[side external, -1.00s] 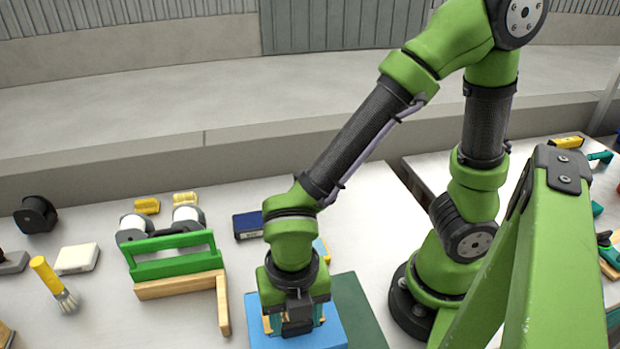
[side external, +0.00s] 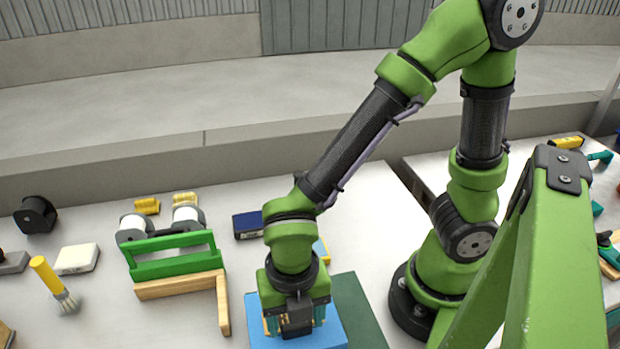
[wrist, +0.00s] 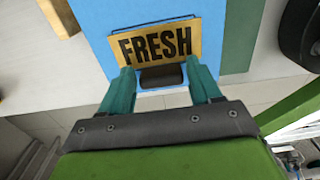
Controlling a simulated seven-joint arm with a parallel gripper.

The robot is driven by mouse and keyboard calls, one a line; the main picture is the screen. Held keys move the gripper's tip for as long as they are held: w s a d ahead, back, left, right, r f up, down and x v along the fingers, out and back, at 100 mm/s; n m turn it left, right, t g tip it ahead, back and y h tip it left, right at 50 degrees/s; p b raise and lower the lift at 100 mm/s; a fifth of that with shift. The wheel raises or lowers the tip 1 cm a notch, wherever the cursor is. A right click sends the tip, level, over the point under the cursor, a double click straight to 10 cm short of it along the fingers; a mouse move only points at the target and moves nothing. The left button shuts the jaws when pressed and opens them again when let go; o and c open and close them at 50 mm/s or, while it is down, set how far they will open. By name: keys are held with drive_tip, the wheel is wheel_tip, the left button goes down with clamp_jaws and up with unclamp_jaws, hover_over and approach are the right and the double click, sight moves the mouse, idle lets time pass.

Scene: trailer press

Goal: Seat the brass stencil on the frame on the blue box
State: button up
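The brass stencil (wrist: 155,42), with the black letters FRESH, lies over the blue box (wrist: 98,20) in the wrist view. Its dark grip block (wrist: 161,76) is between the teal fingers of my gripper (wrist: 161,80). In the side view my gripper (side external: 296,322) is low over the blue box (side external: 330,338) and hides most of the stencil. The frame under the stencil is mostly hidden, and I cannot tell whether the stencil rests flat in it.
A dark green mat (side external: 358,310) lies right of the box. A green rack (side external: 172,256) and a wooden L-shaped piece (side external: 180,286) stand to the left. A dark blue box (side external: 247,224) is behind. A brush (side external: 52,282) and white block (side external: 77,259) lie further left.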

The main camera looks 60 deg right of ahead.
drive_tip(key=shift+r, duration=2.55)
drive_tip(key=o, duration=0.6)
drive_tip(key=shift+c, duration=0.2)
